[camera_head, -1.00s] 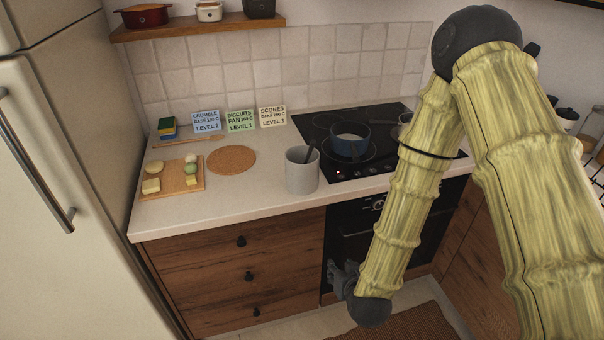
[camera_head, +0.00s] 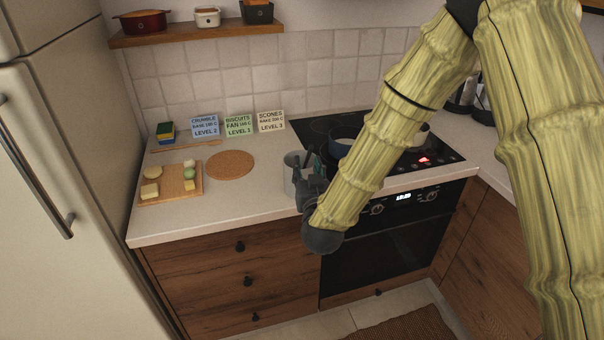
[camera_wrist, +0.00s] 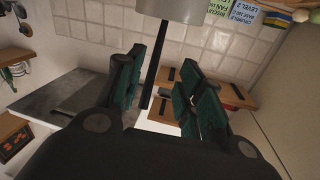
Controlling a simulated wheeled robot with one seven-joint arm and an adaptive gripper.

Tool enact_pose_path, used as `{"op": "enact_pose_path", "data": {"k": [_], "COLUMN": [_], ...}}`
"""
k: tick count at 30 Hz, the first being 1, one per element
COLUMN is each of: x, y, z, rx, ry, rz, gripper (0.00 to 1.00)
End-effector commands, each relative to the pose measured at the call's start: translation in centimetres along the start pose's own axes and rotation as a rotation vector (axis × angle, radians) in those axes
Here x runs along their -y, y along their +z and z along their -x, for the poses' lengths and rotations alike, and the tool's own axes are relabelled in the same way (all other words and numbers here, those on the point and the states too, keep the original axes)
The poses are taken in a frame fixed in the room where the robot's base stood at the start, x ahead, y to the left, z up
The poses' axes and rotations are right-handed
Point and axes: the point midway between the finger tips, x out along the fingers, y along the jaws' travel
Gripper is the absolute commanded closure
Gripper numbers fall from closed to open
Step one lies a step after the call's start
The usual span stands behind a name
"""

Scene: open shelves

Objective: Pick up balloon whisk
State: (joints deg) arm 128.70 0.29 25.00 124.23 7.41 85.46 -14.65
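A grey utensil crock (camera_head: 289,184) stands on the counter left of the hob, partly hidden by my gripper. In the wrist view the crock (camera_wrist: 172,10) is at the top edge, and a long dark handle (camera_wrist: 156,62) sticks out of it, probably the balloon whisk's. The whisk's wire end is not visible. My gripper (camera_head: 308,165) is at the crock's mouth in the head view. In the wrist view my gripper (camera_wrist: 162,95) is open, with its dark green finger pads apart on either side of the handle. The handle shows nearer the left pad; contact cannot be told.
A cork trivet (camera_head: 230,165) and a cutting board (camera_head: 172,190) with food lie to the left. A blue pot (camera_head: 346,138) is on the black hob (camera_head: 310,128) behind my arm. Recipe cards (camera_head: 238,125) stand by the tiled wall. The counter's front left is clear.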

Motion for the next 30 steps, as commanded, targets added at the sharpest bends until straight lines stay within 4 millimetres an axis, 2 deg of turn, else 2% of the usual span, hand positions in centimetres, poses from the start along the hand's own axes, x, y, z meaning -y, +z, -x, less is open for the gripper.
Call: {"op": "enact_pose_path", "data": {"k": [5, 16, 26, 27, 30], "x": [-0.1, -0.8, -0.8, -0.8, -0.8], "y": [-0.1, 0.1, 0.3, 0.3, 0.3], "z": [-0.8, -4.9, -5.6, -5.6, -5.6], "rx": [0.001, 0.001, 0.002, 0.002, 0.002], "ry": [0.000, 0.001, 0.000, 0.000, 0.000], "rz": [0.000, 0.000, 0.000, 0.000, 0.000], "gripper": [0.63, 0.63, 0.63, 0.65, 0.83]}}
